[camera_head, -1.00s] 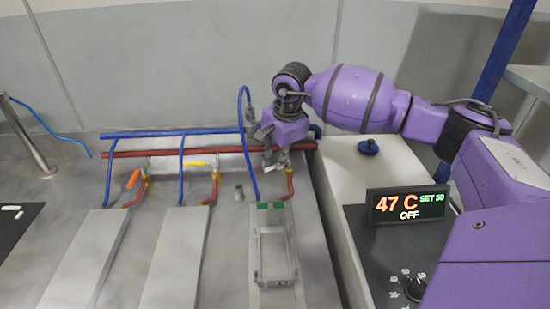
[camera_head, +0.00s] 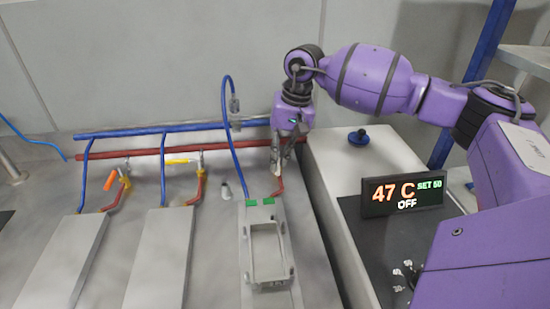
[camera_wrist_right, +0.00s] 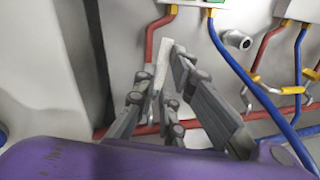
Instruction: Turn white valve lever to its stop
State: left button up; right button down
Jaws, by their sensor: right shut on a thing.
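The white valve lever (camera_wrist_right: 164,62) shows in the right wrist view as a pale bar between the two fingers, at the red pipe beside the bracket. My right gripper (camera_wrist_right: 164,66) is shut on the lever. In the head view my right gripper (camera_head: 281,170) reaches down at the right end of the red and blue pipes, above the short red pipe (camera_head: 278,185). There the fingers hide most of the lever and the valve body. My left gripper is not in view.
Other valves with an orange lever (camera_head: 109,180) and a yellow lever (camera_head: 180,161) stand to the left. A grey bracket with green marks (camera_head: 246,240) lies in front. A display (camera_head: 403,195) reading 47 C, SET 50, OFF stands at right, near a blue knob (camera_head: 358,136).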

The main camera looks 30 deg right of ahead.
jog(key=shift+s+d+f+n, duration=0.25)
jog(key=shift+s+d+n, duration=0.1)
jog(key=shift+n, duration=0.35)
jog(key=shift+b, duration=0.3)
jog(key=c, duration=1.9)
grip_release()
jog(key=shift+d+r, duration=0.1)
jog(key=shift+w, duration=0.1)
jog(key=shift+r, duration=0.1)
notch_tip(320, 180, up, 12)
jog(key=s+d, duration=0.1)
jog(key=d, duration=0.1)
